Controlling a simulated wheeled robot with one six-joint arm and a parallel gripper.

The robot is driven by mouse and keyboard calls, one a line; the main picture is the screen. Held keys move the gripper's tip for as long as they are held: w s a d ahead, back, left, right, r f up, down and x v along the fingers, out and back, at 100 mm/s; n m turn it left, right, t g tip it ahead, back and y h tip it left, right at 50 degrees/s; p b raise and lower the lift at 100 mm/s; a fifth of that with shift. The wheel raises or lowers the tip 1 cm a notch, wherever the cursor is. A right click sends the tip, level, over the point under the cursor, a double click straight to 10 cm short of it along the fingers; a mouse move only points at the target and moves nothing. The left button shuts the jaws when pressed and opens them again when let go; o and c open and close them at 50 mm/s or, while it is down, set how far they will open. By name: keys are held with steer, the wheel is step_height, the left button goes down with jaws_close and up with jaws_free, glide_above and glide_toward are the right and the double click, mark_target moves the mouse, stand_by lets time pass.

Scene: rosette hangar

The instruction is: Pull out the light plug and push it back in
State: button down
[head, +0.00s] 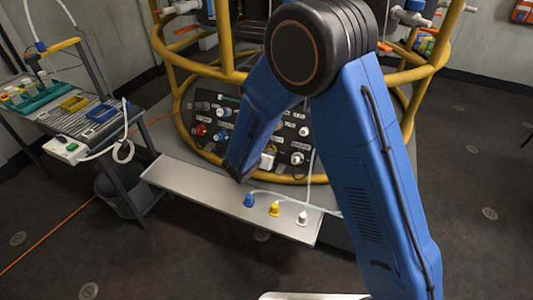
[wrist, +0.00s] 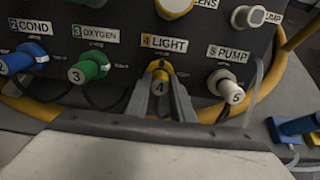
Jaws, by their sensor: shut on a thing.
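In the head view my blue arm reaches down to the panel (head: 291,127), and my arm hides the light plug and the fingertips.
Beside the light plug are the green oxygen plug (wrist: 88,69) and white pump plug (wrist: 227,86). A blue cond plug (wrist: 17,62) is further left. A grey shelf (head: 190,187) below the panel carries blue, yellow and white caps. Yellow rails (head: 180,125) ring the panel.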

steer(key=c, duration=1.5)
jaws_free()
steer(key=shift+o, duration=0.2)
steer(key=shift+s, duration=0.1)
steer(key=v, duration=1.7)
steer(key=shift+r, duration=0.15)
